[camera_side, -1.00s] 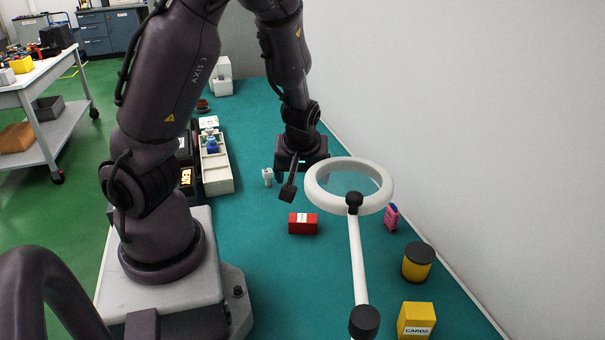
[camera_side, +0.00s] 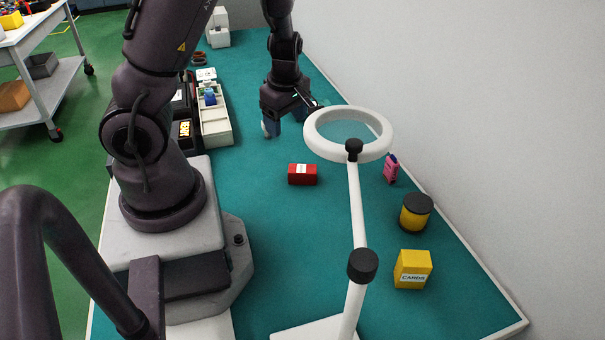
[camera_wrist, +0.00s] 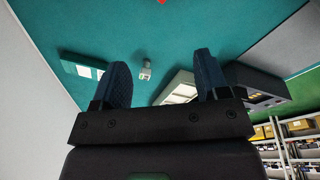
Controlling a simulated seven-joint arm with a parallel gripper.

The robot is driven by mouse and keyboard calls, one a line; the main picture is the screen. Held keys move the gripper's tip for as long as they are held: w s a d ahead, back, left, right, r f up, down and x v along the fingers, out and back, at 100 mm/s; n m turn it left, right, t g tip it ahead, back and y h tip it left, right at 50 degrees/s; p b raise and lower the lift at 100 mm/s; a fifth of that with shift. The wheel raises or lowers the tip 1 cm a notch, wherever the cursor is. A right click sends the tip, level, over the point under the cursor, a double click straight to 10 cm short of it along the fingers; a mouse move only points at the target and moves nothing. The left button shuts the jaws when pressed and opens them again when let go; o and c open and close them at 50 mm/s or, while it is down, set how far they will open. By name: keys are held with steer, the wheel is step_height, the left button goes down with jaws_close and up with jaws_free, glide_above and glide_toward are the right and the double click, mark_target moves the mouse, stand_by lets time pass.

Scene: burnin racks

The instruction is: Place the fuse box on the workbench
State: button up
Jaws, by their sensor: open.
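No item can be read as the fuse box, so I cannot tell which one it is. A small white block (camera_side: 265,130) stands on the teal workbench (camera_side: 255,215), partly hidden by a finger in the side view. In the wrist view the block (camera_wrist: 146,70) shows between my fingertips, beyond them. A red box with a white label (camera_side: 302,174) lies on the workbench nearer the side camera; only a red edge (camera_wrist: 162,1) shows in the wrist view. My gripper (camera_side: 288,120) is open and empty, above the workbench by the white block.
A ring magnifier (camera_side: 348,113) on a stand rises right of the red box. A pink item (camera_side: 391,168), a yellow drum with a dark lid (camera_side: 416,212) and a yellow CARDS box (camera_side: 413,269) stand right. A pale compartment tray (camera_side: 217,128) lies left.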

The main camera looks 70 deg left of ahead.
steer(key=n+h, duration=0.1)
steer(key=n, duration=0.2)
steer(key=n+h, duration=0.1)
steer(key=n, duration=0.4)
glide_above(293, 168)
steer(key=f, duration=0.7)
steer(key=shift+w+d+f, duration=0.1)
steer(key=shift+d+f, duration=0.15)
steer(key=shift+a+f, duration=0.2)
steer(key=shift+f, duration=2.55)
steer(key=c, duration=1.1)
